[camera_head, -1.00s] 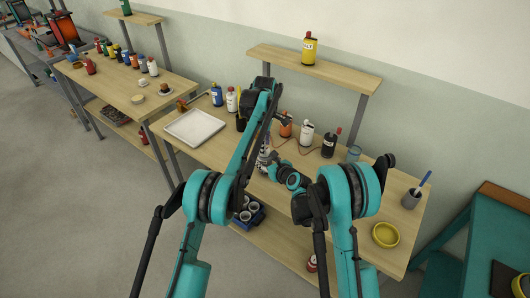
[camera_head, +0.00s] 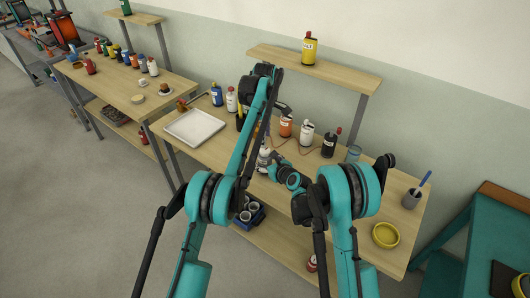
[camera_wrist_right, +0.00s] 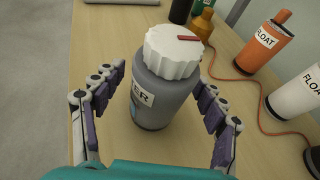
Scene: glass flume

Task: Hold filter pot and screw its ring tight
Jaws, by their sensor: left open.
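The filter pot (camera_wrist_right: 160,92) is a grey bottle, upright on the wooden bench, with part of a label reading "TER". Its ring (camera_wrist_right: 174,50) is a white ribbed cap with a red mark on top. My right gripper (camera_wrist_right: 163,88) is open, with one finger on each side of the pot's body and gaps showing beside it. In the head view the pot (camera_head: 264,159) is small and partly hidden by my arms. My left gripper (camera_head: 283,108) is open and empty, up beyond the pot over the back of the bench.
Orange, white and black bottles (camera_head: 329,143) with a cable stand along the back, right of the pot. A white tray (camera_head: 194,127) lies to the left. A yellow bowl (camera_head: 385,235) and a grey cup (camera_head: 411,199) are at the right end. A shelf (camera_head: 345,81) rises behind.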

